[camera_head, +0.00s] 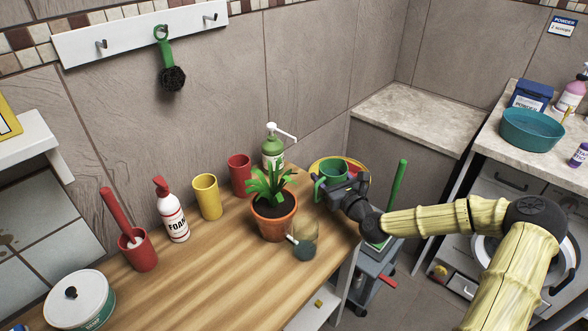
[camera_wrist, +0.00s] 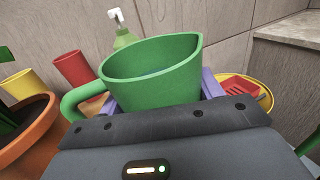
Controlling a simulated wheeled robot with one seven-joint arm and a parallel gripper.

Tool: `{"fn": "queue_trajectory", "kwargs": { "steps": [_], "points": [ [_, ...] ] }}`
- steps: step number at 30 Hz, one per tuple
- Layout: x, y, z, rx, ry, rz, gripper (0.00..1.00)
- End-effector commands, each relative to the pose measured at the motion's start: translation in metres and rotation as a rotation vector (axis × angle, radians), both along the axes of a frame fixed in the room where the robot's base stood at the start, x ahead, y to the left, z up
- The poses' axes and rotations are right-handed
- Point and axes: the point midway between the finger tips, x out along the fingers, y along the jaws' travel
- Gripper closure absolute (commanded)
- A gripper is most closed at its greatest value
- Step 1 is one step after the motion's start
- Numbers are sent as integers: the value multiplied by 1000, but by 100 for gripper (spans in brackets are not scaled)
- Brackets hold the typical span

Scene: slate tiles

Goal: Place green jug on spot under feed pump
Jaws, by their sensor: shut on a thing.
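The green jug (camera_head: 332,172) is held upright in my gripper (camera_head: 342,184), beyond the right end of the wooden counter. In the wrist view the jug (camera_wrist: 160,78) sits between purple finger pads, its handle to the left and its spout to the upper right. The feed pump, a green bottle with a white pump head (camera_head: 273,148), stands at the back of the counter, left of the jug; its nozzle points right. It also shows in the wrist view (camera_wrist: 122,38), behind the jug. I cannot make out a marked spot under the nozzle.
A potted plant (camera_head: 274,214) and a glass (camera_head: 304,243) stand on the counter (camera_head: 195,275) left of my gripper. A red cup (camera_head: 240,174) and a yellow cup (camera_head: 207,196) stand left of the pump. A yellow dish (camera_head: 350,163) lies behind the jug.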

Motion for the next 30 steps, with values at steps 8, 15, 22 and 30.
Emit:
{"fn": "queue_trajectory", "kwargs": {
  "steps": [8,15,22,30],
  "points": [
    [34,44,2,-1,-3,0,69],
    [64,82,2,0,-4,-1,69],
    [86,107,1,0,-2,-3,69],
    [85,114,1,0,-1,4,69]
  ]
}}
